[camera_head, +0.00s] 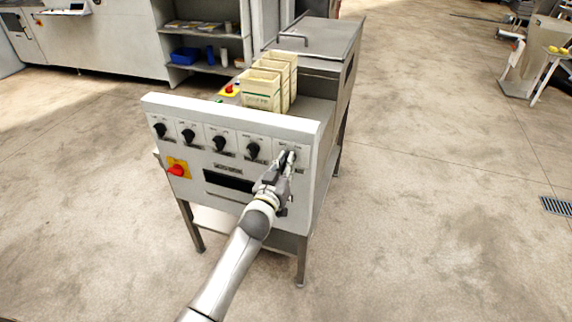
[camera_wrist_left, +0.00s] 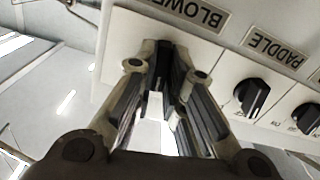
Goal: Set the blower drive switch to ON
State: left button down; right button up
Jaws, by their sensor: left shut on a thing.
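The blower drive switch is the rightmost black knob on the white front panel (camera_head: 215,112) of the sheeter; it is mostly hidden by my gripper in the head view. In the left wrist view the black knob (camera_wrist_left: 160,72) sits between the fingers, below an upside-down label (camera_wrist_left: 198,14) reading BLOWER. My left gripper (camera_head: 287,160) is shut on this knob, with one finger on each side, also in the wrist view (camera_wrist_left: 163,65). The knob's exact setting cannot be told. My right gripper is not in view.
The paddle knob (camera_wrist_left: 252,95) is beside it, with more black knobs (camera_head: 219,143) along the row. A red rotary switch on a yellow plate (camera_head: 177,169) is lower left. Cream boxes (camera_head: 262,90) stand on the machine.

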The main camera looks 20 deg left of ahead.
pick_arm(q)
jog(key=m, duration=0.6)
jog(key=shift+b, duration=0.3)
jog(key=shift+m, duration=0.3)
jog(key=c, duration=1.5)
grip_release()
jog(key=s, duration=1.2)
jog(key=shift+a, duration=0.15)
